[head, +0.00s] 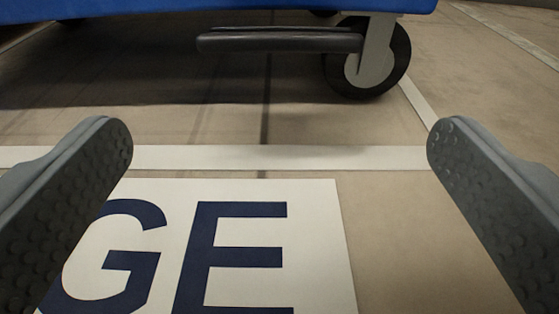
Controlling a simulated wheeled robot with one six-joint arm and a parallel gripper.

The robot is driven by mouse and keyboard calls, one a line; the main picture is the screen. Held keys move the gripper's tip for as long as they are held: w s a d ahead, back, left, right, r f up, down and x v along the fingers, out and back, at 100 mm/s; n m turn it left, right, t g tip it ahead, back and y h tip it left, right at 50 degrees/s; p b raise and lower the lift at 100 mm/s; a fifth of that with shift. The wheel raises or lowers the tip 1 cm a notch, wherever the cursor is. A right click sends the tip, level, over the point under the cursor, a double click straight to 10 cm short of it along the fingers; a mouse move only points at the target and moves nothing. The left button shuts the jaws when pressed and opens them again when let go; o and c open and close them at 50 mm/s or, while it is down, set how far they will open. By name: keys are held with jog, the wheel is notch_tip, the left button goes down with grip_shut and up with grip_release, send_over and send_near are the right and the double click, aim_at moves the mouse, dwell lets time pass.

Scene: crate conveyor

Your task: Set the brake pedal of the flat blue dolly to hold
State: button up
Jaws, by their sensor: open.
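The flat blue dolly (180,14) spans the top of the view, and only its lower edge shows. A dark horizontal bar (280,40), which looks like the brake pedal, hangs under it beside a caster wheel (372,62) with a grey fork. Whether the pedal is up or down, I cannot tell. My gripper (280,135) is open and empty, with its two grey, dimpled fingers wide apart at the left and right. The fingers are low over the floor on the near side of the pedal, touching nothing that shows.
A white floor sign (320,240) with dark blue letters "GE" lies flat below and between my fingers. A white line (230,157) crosses the floor before the dolly, and another runs to the right of the wheel. The tan floor (400,230) between my fingers and the dolly is clear.

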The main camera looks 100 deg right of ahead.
jog(key=f+v, duration=0.1)
jog(key=v, duration=0.5)
jog(key=shift+a+r, duration=0.4)
jog(key=shift+r, duration=0.15)
jog(key=shift+w, duration=0.15)
